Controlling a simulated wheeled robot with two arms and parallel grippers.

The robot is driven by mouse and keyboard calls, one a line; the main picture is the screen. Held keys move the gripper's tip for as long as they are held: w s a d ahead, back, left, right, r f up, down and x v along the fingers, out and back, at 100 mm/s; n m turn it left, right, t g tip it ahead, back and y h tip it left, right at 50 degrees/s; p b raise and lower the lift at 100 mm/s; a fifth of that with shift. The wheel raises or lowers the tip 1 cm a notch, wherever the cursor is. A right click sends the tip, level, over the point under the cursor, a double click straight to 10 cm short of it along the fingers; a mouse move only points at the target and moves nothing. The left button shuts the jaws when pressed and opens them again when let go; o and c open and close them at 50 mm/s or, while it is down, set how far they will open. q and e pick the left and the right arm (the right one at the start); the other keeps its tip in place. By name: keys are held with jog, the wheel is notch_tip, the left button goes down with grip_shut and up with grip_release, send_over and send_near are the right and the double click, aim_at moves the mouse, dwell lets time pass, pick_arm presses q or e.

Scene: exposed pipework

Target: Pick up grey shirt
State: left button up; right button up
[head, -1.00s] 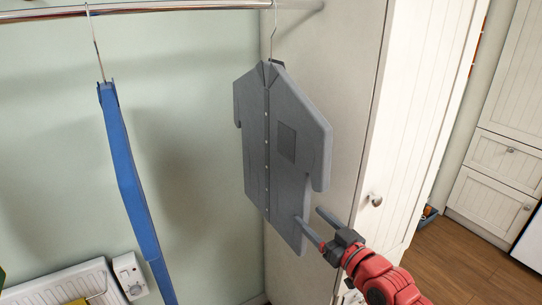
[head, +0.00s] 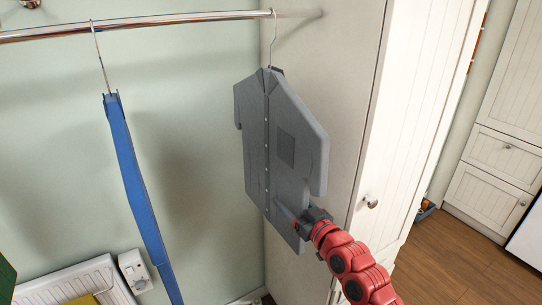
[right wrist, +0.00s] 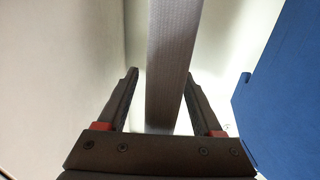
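The grey shirt (head: 284,130) hangs on a wire hanger from the metal rail, with a button line and chest pocket facing me. My right gripper (head: 294,212) is at its lower right edge in the head view. In the right wrist view the shirt (right wrist: 172,60) appears as a narrow grey strip running between the two open fingers (right wrist: 162,85). There are gaps on both sides of it, so the fingers are around it but not closed on it. My left gripper is not in view.
A blue garment (head: 138,185) hangs on the metal rail (head: 180,20) to the left; it also shows in the right wrist view (right wrist: 285,90). A white cabinet (head: 405,130) stands close on the right. A radiator (head: 75,280) is at the lower left.

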grip_shut()
jog(key=shift+r, duration=0.15)
dwell(0.4)
